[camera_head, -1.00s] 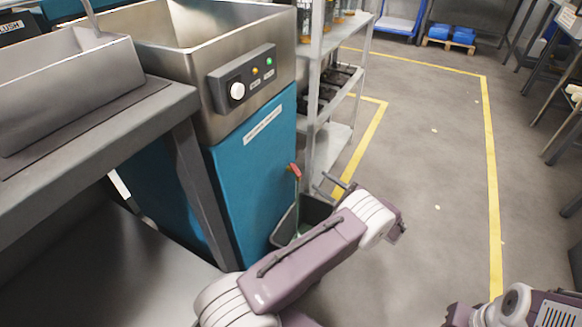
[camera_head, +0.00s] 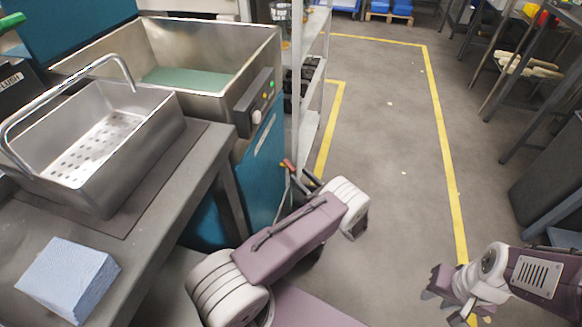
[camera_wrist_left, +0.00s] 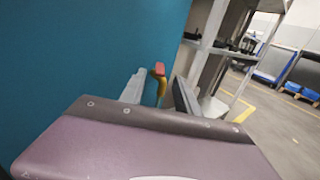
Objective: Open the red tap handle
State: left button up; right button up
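The red tap handle (camera_head: 288,164) is small and sticks out from the side of the blue cabinet (camera_head: 262,165). In the left wrist view the red handle (camera_wrist_left: 159,69) tops a yellow tap body (camera_wrist_left: 161,88). My left gripper (camera_wrist_left: 161,77) is open, one finger on either side of the tap in that view. Whether a finger touches it, I cannot tell. In the head view my left gripper (camera_head: 301,182) is at the handle, partly hidden by my forearm. My right gripper (camera_head: 450,297) is at the lower right, away from the tap; its finger opening is unclear.
A grey bench (camera_head: 150,200) with a metal sink (camera_head: 100,135) and a pale blue block (camera_head: 68,278) stands at the left. A metal shelf rack (camera_head: 308,80) stands just behind the tap. The floor (camera_head: 385,150) to the right is clear.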

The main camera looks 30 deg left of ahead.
aim_at(291, 167)
pick_arm(q)
jog(key=b+x, duration=0.1)
jog(key=x, duration=0.4)
jog(key=shift+a+f+b, duration=0.15)
jog(key=shift+b, duration=0.15)
jog(key=shift+w+a, duration=0.35)
jog(key=shift+a, duration=0.2)
grip_shut()
jog(key=g+b, duration=0.1)
jog(key=b, duration=0.1)
jog(key=f+n+g+b, duration=0.1)
jog(key=b, duration=0.2)
jog(key=shift+w+d+n+y, duration=0.15)
jog(key=shift+w+n+y, duration=0.15)
jog(key=shift+w+y, duration=0.1)
jog(key=n+g+b, duration=0.1)
jog(key=b, duration=0.1)
jog(key=g+b, duration=0.1)
jog(key=b, duration=0.2)
jog(key=n+g+b, duration=0.1)
jog(key=g+b, duration=0.1)
jog(key=shift+w+r+n+y+b, duration=0.3)
jog(key=shift+w+b, duration=0.05)
jog(key=shift+r+g+b, duration=0.25)
jog(key=shift+g+b, duration=0.05)
jog(key=shift+b, duration=0.05)
jog(key=shift+r, duration=0.15)
